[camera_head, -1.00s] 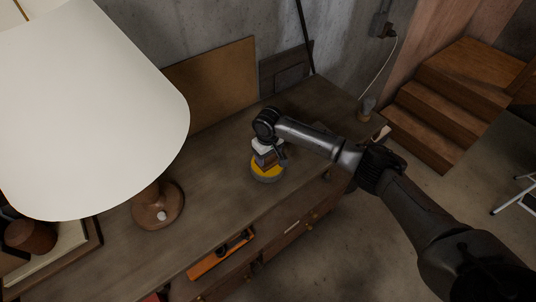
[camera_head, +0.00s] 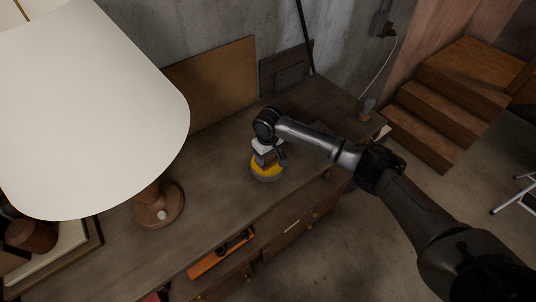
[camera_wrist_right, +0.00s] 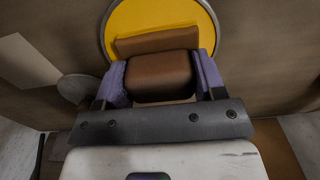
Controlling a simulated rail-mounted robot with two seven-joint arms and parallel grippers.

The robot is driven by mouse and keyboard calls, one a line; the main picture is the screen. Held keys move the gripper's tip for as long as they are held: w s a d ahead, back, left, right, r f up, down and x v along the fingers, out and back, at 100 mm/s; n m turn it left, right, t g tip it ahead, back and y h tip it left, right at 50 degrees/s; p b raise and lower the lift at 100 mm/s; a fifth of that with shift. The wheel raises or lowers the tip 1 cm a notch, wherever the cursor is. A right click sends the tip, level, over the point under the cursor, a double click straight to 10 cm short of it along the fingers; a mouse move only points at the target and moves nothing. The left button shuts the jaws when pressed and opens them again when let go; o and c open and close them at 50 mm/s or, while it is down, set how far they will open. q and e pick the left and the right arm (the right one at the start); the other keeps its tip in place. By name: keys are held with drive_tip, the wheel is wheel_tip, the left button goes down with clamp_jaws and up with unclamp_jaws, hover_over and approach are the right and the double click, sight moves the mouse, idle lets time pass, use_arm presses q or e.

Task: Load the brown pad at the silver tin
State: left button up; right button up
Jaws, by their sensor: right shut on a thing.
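My right gripper (camera_head: 264,158) is shut on a brown block, which I take to be the brown pad (camera_wrist_right: 160,75). In the right wrist view the block sits between the two purple fingers, with a second brown edge or piece behind it. Directly under it is a round yellow-topped thing with a grey metal rim, likely the silver tin (camera_head: 267,176); its yellow top shows in the right wrist view (camera_wrist_right: 150,16). The block overlaps the yellow top; I cannot tell whether it touches it. My left gripper is not in view.
The wooden bench (camera_head: 222,185) is mostly clear around the tin. A large white-shaded lamp (camera_head: 85,110) stands at left. An orange level-like tool (camera_head: 222,256) lies on a shelf below the front edge.

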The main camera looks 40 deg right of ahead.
idle(0.6)
drive_tip(key=shift+f+p, duration=0.15)
drive_tip(key=shift+p, duration=0.15)
idle(0.4)
idle(0.4)
drive_tip(key=shift+r+p, duration=0.7)
drive_tip(key=shift+r, duration=2.95)
